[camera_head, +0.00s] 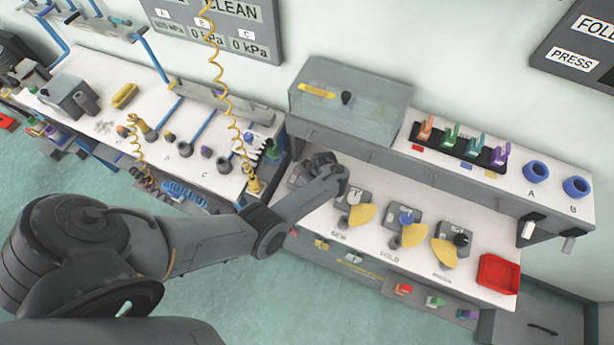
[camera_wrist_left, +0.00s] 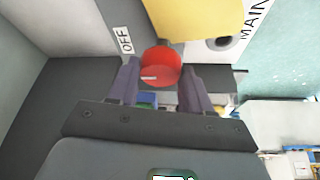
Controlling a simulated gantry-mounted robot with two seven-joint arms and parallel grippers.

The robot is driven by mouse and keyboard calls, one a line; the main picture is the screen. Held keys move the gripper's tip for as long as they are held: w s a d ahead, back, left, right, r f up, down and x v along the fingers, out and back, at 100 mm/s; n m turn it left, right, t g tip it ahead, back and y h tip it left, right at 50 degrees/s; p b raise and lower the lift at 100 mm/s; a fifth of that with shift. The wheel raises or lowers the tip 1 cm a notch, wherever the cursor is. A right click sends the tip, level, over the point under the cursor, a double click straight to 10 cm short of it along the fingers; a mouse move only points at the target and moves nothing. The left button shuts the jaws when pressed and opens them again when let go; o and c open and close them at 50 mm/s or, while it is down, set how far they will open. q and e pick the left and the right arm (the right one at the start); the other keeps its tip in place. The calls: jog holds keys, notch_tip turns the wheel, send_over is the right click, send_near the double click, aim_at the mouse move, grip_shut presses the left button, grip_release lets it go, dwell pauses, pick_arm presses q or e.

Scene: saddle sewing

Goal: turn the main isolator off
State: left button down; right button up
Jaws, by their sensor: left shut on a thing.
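The main isolator's red round knob (camera_wrist_left: 160,62) shows in the left wrist view, with a short pale mark near its lower edge. An "OFF" label (camera_wrist_left: 125,40) is to its upper left, and a "MAIN" label (camera_wrist_left: 256,18) is at the upper right. My left gripper (camera_wrist_left: 160,80) is shut on the red knob, one finger on each side. In the head view my left gripper (camera_head: 322,163) is at the left end of the white bench, and it hides the knob there. My right gripper is not in view.
The bench (camera_head: 375,262) holds several stations with yellow quadrant plates. A grey box (camera_head: 350,97) stands behind my left gripper. A raised shelf (camera_head: 440,165) with coloured clips runs along the back. A red tray (camera_head: 498,274) is at the right. A yellow coiled hose (camera_head: 222,90) hangs to the left.

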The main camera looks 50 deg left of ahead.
pick_arm(q)
jog(key=shift+c, duration=2.4)
grip_release()
jog(key=shift+r, duration=0.25)
jog(key=p+v, duration=0.2)
jog(key=v, duration=0.8)
jog(key=shift+p, duration=0.3)
jog(key=shift+d+r, duration=0.1)
jog(key=shift+d, duration=0.05)
